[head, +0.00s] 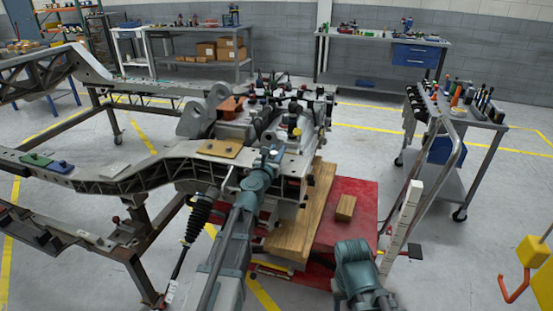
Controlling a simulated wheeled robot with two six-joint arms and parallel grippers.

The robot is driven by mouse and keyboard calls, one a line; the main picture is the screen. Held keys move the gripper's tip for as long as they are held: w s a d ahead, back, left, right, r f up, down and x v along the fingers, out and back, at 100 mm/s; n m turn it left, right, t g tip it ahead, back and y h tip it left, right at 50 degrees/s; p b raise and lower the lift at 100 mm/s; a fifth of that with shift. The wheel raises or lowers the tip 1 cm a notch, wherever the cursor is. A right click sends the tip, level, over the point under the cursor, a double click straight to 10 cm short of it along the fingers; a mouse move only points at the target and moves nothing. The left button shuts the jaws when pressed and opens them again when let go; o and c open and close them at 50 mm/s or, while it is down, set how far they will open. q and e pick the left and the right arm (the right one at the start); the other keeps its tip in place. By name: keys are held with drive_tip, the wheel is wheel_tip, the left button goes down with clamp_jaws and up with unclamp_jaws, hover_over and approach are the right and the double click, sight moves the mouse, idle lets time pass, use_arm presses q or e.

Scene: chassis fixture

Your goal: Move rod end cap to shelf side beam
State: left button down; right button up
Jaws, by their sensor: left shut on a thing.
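My left gripper (270,158) is at the middle of the view, over the near side of the chassis by the grey drive assembly. It is shut on a small part that its own fingers mostly hide. I cannot tell from this view whether that part is the rod end cap. The near chassis side beam (120,182) runs left from there, with a tan plate (218,149) on it. The far chassis side beam (165,91) runs along the back. I cannot tell which is the shelf side beam. My right gripper is not in view.
A tool cart (467,117) stands at the right, crowded with upright tools. A red lift platform (345,190) carries wooden blocks below the chassis. Green and blue pads (37,159) lie on the near beam's left end. Benches line the back wall.

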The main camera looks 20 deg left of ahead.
use_arm(q)
drive_tip(key=shift+f, duration=0.25)
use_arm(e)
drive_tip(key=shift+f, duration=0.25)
use_arm(q)
drive_tip(key=shift+f, duration=0.2)
drive_tip(key=c, duration=0.6)
unclamp_jaws()
drive_tip(key=shift+c, duration=0.2)
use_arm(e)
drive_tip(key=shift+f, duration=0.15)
use_arm(q)
drive_tip(key=shift+r, duration=0.1)
drive_tip(key=shift+r, duration=0.1)
drive_tip(key=s, duration=1.2)
drive_tip(key=shift+a, duration=0.2)
